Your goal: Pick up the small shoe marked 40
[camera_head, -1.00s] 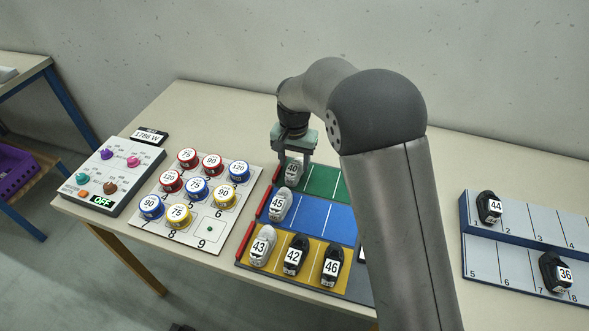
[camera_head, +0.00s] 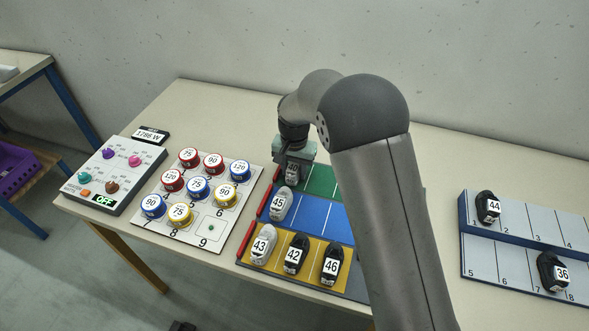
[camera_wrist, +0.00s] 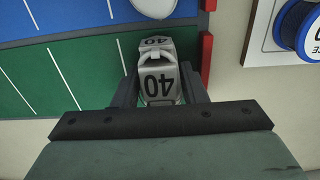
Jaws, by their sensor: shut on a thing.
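The small shoe marked 40 (camera_head: 291,172) is light grey with a white label, over the left end of the green section (camera_head: 322,181) of the colored mat. It also shows in the wrist view (camera_wrist: 158,82), between the two dark fingers. My gripper (camera_head: 291,168) is above the mat and shut on this shoe from its two sides; the wrist view also shows my gripper (camera_wrist: 160,90). The head view cannot tell whether the shoe touches the mat.
Shoe 45 (camera_head: 280,204) is on the blue section, close by. Shoes 43 (camera_head: 263,245), 42 (camera_head: 294,254) and 46 (camera_head: 331,266) stand on the yellow section. Red bars (camera_head: 263,202) edge the mat's left side. A board of numbered spools (camera_head: 217,236) lies left; a grey rack (camera_head: 510,262) holds shoes 44 and 36.

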